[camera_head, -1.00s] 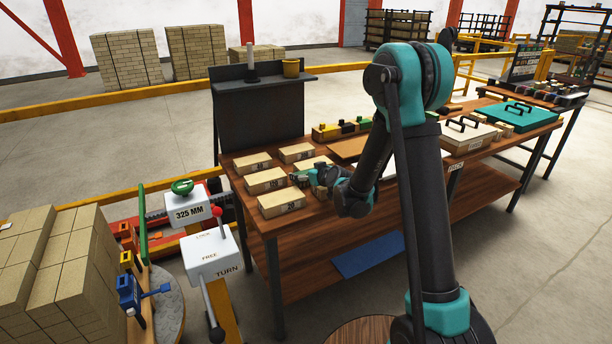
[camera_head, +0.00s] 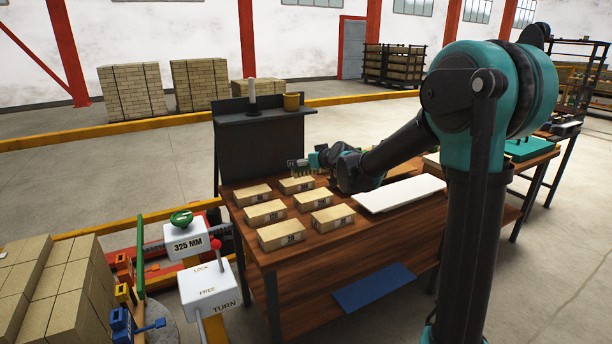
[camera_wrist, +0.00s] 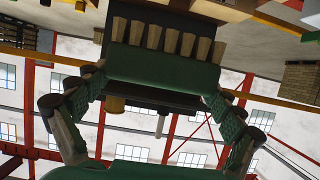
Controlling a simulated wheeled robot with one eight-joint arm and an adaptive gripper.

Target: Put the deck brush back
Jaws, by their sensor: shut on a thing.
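The deck brush shows in the wrist view as a green block (camera_wrist: 163,68) with a row of tan bristle tufts along its edge. My gripper (camera_wrist: 165,88) is shut on it, one finger at each end of the block. In the head view my gripper (camera_head: 312,160) is above the back of the wooden table, in front of the dark upright panel. The brush (camera_head: 297,166) shows there only small, at the gripper's tip. The dark shelf (camera_head: 230,117) on top of the panel carries an upright pale handle with a dark base (camera_head: 252,97) and a yellow cup (camera_head: 291,102).
Several numbered bricks (camera_head: 281,235) lie on the table (camera_head: 350,238) below and in front of my gripper. A white slab (camera_head: 400,193) lies to their right. A press with a 325 MM box (camera_head: 190,243) and a lever box (camera_head: 208,288) stands at the left.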

